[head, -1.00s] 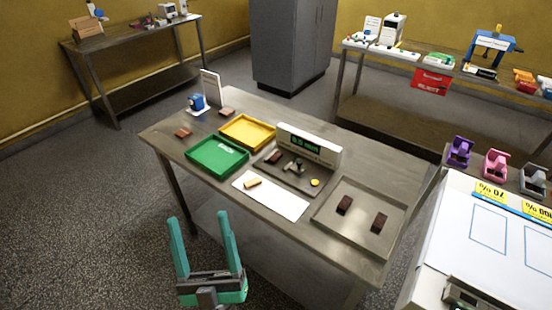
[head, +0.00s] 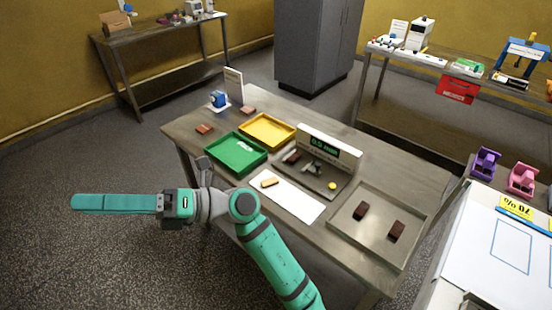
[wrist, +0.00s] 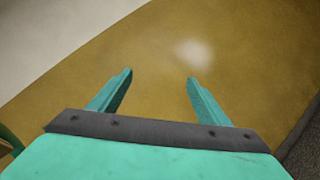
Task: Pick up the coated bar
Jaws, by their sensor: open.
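Two dark brown bars stand out in a grey metal tray (head: 368,240) at the table's right: a left bar (head: 361,210) and a right bar (head: 397,231). A tan bar (head: 269,182) lies on a white sheet (head: 297,202). Another dark bar (head: 291,157) lies on the dark plate with the display. I cannot tell which is the coated bar. My gripper (head: 75,203) points left, away from the table, beyond its front left side. It shows side-on there. In the wrist view my gripper (wrist: 158,76) is open and empty, facing the yellow wall.
A green tray (head: 235,157) and a yellow tray (head: 266,131) sit on the table's left half. A white worktop (head: 485,245) is close at right. Open floor lies left of the table.

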